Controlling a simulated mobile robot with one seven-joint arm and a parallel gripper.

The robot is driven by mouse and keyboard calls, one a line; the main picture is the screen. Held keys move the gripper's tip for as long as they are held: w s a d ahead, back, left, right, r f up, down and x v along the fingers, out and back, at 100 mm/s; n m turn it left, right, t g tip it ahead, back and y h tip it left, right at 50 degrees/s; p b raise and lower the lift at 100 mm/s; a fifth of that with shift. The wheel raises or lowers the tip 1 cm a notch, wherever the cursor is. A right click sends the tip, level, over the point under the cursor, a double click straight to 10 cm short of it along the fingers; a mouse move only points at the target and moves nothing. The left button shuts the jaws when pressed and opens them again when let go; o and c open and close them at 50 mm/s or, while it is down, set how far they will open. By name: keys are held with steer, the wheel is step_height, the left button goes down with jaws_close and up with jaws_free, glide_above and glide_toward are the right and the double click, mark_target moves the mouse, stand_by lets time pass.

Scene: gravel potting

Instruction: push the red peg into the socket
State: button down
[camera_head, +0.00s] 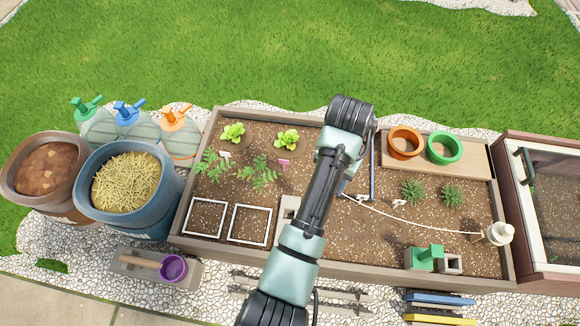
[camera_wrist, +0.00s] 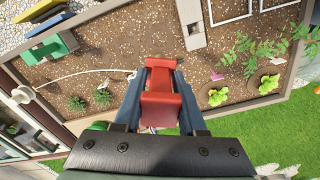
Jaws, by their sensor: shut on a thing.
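The red peg (camera_wrist: 160,103) is a red block with a wider end, seen in the wrist view. My gripper (camera_wrist: 158,82) is shut on it, one blue-grey finger on each side. The peg appears to be held above the soil, with its lower end hard to make out. A grey socket block (camera_wrist: 192,36) lies ahead of the peg in the wrist view, apart from it. In the head view this grey block (camera_head: 286,208) is partly hidden by my arm.
A green peg (camera_head: 428,252) stands in a grey block at right, next to another open grey block (camera_head: 451,264). Orange (camera_head: 404,143) and green (camera_head: 444,148) pots stand on a board.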

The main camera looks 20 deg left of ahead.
steer(key=s+a+f+b, duration=0.1)
steer(key=a+f+b, duration=0.3)
steer(key=f, duration=0.4)
steer(key=a+f+m+b, duration=0.1)
steer(key=a+f+b, duration=0.4)
steer(key=f+b, duration=0.2)
steer(key=shift+s+a+f, duration=0.15)
steer(key=shift+s+f, duration=0.25)
steer(key=shift+f, duration=0.2)
steer(key=shift+f+b, duration=1.45)
steer(key=shift+f, duration=1.6)
steer(key=shift+c, duration=2)
jaws_free()
step_height(320, 180, up, 13)
steer(key=p, duration=0.9)
